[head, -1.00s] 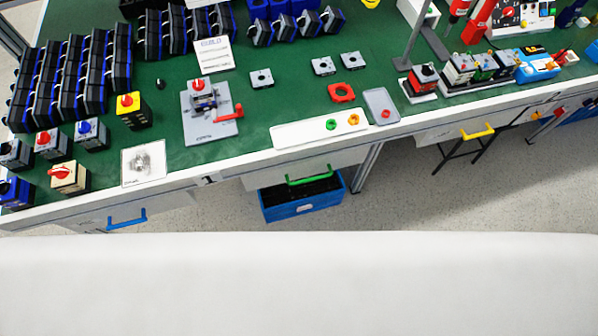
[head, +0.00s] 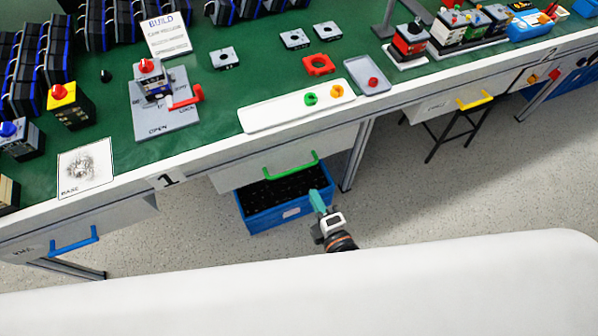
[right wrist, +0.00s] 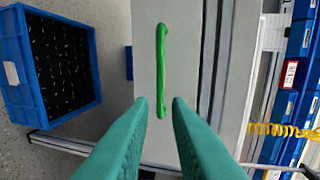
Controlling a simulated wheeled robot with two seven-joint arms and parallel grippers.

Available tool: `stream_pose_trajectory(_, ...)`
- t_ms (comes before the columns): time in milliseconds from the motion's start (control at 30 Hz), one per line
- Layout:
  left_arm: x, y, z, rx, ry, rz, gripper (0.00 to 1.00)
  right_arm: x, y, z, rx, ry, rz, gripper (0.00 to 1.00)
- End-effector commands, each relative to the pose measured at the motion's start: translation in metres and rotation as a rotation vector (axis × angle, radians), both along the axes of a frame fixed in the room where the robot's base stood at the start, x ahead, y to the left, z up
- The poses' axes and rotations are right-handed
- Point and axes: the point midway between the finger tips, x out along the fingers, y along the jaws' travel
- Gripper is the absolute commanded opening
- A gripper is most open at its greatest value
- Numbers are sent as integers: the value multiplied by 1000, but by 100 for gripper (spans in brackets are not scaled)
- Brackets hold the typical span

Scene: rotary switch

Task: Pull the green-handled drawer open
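The green handle (head: 291,166) is on the front of a light grey drawer (head: 240,177) under the green-topped bench. The drawer looks shut. In the right wrist view the green handle (right wrist: 161,70) runs up and down on the drawer front (right wrist: 147,50), ahead of the fingertips. My right gripper (head: 318,197) is below and right of the handle in the head view. In the right wrist view its teal fingers (right wrist: 160,103) are open with a gap between them, and they hold nothing. My left gripper is not in view.
A blue crate (head: 258,217) with dark contents stands on the floor under the drawer. A bench leg (head: 357,155) is to its right. A blue-handled drawer (head: 75,240) is left and a yellow-handled one (head: 474,102) right. Switch parts and a white tray (head: 262,122) lie on the bench.

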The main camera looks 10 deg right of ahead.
Motion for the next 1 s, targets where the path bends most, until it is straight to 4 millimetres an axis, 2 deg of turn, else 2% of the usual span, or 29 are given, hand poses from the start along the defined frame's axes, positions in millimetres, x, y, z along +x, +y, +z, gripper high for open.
stream_pose_trajectory(167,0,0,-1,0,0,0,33,24,6,-3,-1,-4,0,17)
stream_pose_trajectory(500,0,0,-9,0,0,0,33,87,23,-18,0,-1,0,17)
stream_pose_trajectory(600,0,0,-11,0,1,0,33,99,26,-21,-1,1,0,17)
stream_pose_trajectory(800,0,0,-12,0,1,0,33,110,29,-24,-1,2,0,17)
stream_pose_trajectory(1000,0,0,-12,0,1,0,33,111,29,-23,-1,2,0,17)
